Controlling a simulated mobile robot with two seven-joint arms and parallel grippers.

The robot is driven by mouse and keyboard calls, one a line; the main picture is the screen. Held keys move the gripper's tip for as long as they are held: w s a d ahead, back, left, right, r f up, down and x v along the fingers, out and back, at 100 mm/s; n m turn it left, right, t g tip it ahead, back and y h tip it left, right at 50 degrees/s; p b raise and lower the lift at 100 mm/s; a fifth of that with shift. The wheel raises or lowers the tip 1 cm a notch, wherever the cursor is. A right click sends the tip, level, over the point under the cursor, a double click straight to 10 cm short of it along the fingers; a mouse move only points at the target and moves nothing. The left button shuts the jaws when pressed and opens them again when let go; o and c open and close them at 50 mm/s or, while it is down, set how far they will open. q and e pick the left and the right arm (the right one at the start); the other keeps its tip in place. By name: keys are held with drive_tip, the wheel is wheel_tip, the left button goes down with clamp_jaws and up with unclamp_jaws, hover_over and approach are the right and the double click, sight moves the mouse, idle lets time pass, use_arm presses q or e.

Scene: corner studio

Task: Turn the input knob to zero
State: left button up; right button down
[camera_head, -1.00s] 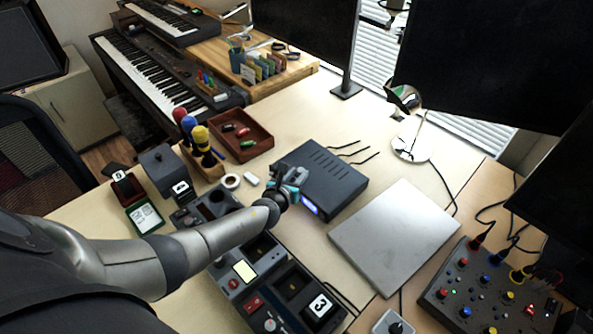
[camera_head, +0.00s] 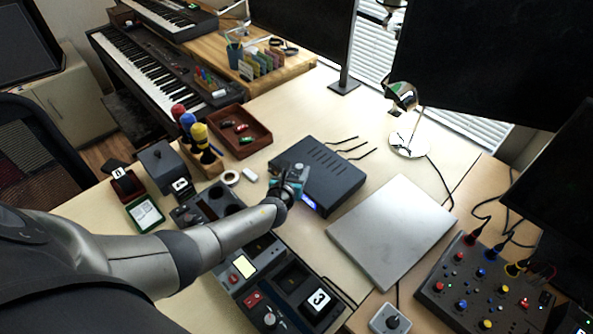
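My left arm comes in from the left, and its gripper (camera_head: 288,183) is at the front left of a dark box (camera_head: 322,178) with slots on top and a lit blue display on its front. The gripper covers part of that front, and whether its fingers are open or shut is too small to tell. I cannot tell which knob is the input knob. A small grey box with a dark knob (camera_head: 391,321) sits at the bottom edge. Another knob (camera_head: 269,319) is on the dark panel at the front. My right gripper is not in view.
A closed silver laptop (camera_head: 392,232) lies right of the dark box. A panel with coloured knobs and cables (camera_head: 480,285) is at the lower right. A wooden tray (camera_head: 240,131) and a round-based lamp (camera_head: 407,142) stand farther back. The desk between them is mostly clear.

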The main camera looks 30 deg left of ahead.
use_arm(q)
drive_tip(key=shift+o, duration=0.5)
drive_tip(key=shift+s+r, duration=0.1)
drive_tip(key=shift+s, duration=0.1)
drive_tip(key=p+v, duration=0.7)
drive_tip(key=v, duration=0.8)
drive_tip(key=shift+w, duration=0.1)
